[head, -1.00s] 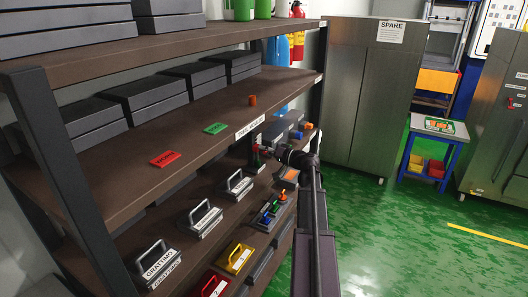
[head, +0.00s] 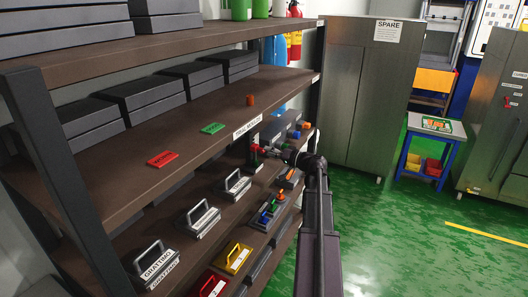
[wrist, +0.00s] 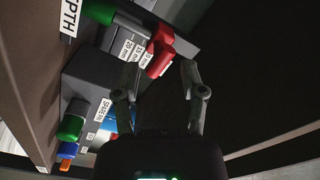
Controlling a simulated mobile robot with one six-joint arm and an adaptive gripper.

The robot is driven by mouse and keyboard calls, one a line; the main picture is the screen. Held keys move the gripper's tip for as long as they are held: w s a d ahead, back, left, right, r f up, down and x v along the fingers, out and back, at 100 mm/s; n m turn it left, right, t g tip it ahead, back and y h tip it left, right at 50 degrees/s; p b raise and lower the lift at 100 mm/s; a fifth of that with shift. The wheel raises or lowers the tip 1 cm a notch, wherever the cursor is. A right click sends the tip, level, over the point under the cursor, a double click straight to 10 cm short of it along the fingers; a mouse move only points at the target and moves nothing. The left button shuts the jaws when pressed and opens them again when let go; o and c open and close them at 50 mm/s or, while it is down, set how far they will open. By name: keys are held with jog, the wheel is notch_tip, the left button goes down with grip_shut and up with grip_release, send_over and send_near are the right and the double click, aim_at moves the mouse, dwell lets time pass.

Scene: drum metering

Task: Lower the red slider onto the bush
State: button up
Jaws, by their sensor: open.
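The red slider (wrist: 160,50) shows in the wrist view, ahead of my gripper, beside a grey scale marked 20 mm, 15 mm and 10 mm. It has a protruding red handle. My gripper (wrist: 160,78) is open, its two fingers spread on either side of the slider's near end, with no clear grip. In the head view my gripper (head: 272,151) reaches in over the lower shelf beside a small red part. A green part (wrist: 100,12) stands near the scale post. I cannot tell which part is the bush.
A dark block bears green (wrist: 70,127), blue and orange knobs in the wrist view. The upper shelf edge (head: 200,150) runs close above the arm. Handled plates (head: 203,219) and a block with coloured pegs (head: 268,213) occupy the lower shelf. Green floor lies open at right.

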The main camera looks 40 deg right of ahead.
jog(key=v, duration=0.8)
jog(key=shift+s, duration=0.25)
jog(key=shift+d, duration=0.1)
dwell(0.3)
